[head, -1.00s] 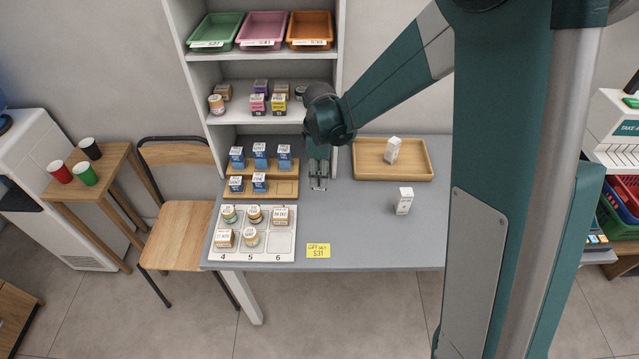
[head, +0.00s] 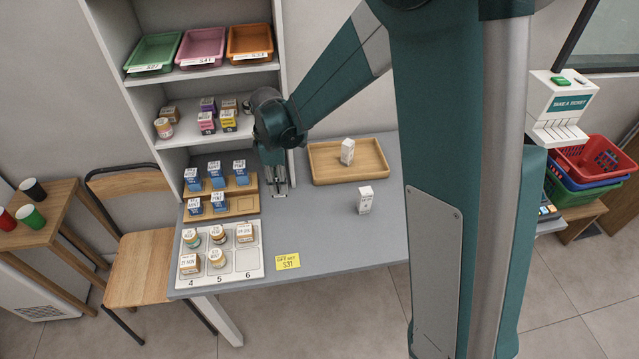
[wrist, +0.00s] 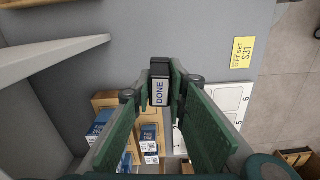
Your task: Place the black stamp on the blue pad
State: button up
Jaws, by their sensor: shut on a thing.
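My gripper (wrist: 161,80) is shut on the black stamp (wrist: 160,68), which has a white label reading DONE, in the wrist view. In the head view my gripper (head: 280,192) points down over the grey counter, just right of the stepped wooden rack; the stamp is too small to make out there. The wrist view does not clearly show whether the stamp touches the counter. I cannot make out a blue pad in either view.
The wooden rack (head: 250,205) holds several blue boxes. A white numbered tray (head: 250,262) holds jars and boxes. A wooden tray (head: 375,176) with a white box stands behind another white box (head: 365,200). A yellow card (head: 288,262) lies in front. Shelves (head: 215,73) rise behind.

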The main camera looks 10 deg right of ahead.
jog(key=shift+d, duration=0.1)
jog(key=d+r+m+p, duration=0.2)
jog(key=d+m, duration=0.6)
jog(key=d, duration=1.9)
jog(key=s+d+m, duration=0.4)
jog(key=s+d, duration=0.2)
jog(key=d, duration=0.6)
jog(key=s+d+r+m+p, duration=0.1)
jog(key=s+d+m, duration=0.3)
jog(key=d, duration=0.9)
jog(key=shift+s+r+m, duration=0.25)
jog(key=shift+s+m, duration=0.15)
jog(key=shift+s, duration=0.6)
jog(key=shift+f, duration=2.95)
jog(key=shift+f, duration=0.1)
jog(key=shift+f, duration=1.95)
